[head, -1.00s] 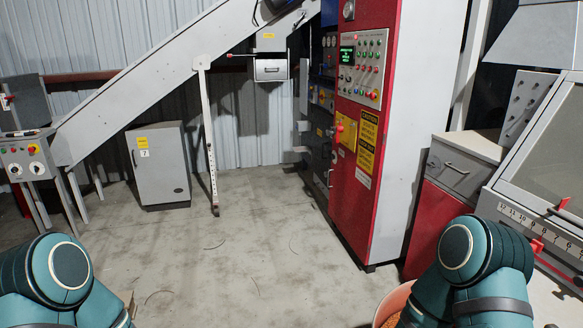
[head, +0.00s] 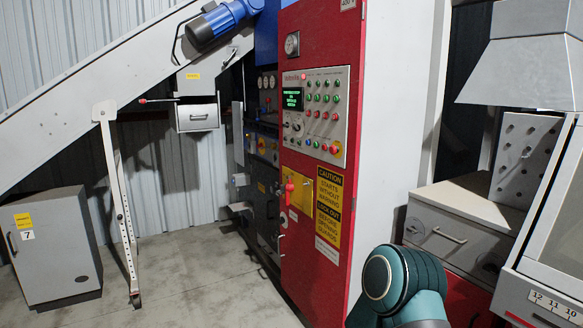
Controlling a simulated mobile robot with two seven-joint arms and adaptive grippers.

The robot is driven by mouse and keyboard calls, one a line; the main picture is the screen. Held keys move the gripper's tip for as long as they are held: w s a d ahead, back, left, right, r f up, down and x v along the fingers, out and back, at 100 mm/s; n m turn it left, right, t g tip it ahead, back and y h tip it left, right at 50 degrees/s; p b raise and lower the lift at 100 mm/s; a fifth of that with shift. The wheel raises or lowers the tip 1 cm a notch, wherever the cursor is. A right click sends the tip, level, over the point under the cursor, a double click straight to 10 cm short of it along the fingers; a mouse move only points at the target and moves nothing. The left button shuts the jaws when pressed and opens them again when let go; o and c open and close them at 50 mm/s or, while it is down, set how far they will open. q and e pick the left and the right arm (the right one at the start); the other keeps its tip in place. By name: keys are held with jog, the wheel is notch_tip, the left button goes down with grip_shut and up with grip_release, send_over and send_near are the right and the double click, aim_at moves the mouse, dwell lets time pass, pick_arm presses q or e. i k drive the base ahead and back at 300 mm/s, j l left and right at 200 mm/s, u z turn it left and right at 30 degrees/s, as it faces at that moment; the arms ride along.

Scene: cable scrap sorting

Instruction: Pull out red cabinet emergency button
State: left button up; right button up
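The tall red cabinet (head: 307,254) stands at the centre, its front turned partly toward me. Its grey control panel (head: 300,144) has a green-lit screen (head: 293,99) and rows of small green and red buttons. A larger red button (head: 334,149) sits at the panel's lower right corner and looks like the emergency button. It is too small to tell whether it is pressed in or out. My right arm shows at the bottom right, in front of the cabinet's lower right side. Neither gripper is in view.
A red rotary handle (head: 289,187) on a yellow plate and a caution sign (head: 328,212) sit below the panel. A grey cabinet (head: 55,255) and conveyor leg (head: 122,205) stand left. Grey machines crowd the right. The floor (head: 205,275) left of the red cabinet is clear.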

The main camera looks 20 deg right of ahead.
aim_at(333, 148)
jog(key=i+j+z, duration=0.1)
jog(key=i, duration=1.4)
jog(key=i+z, duration=0.3)
jog(key=k+j, duration=0.05)
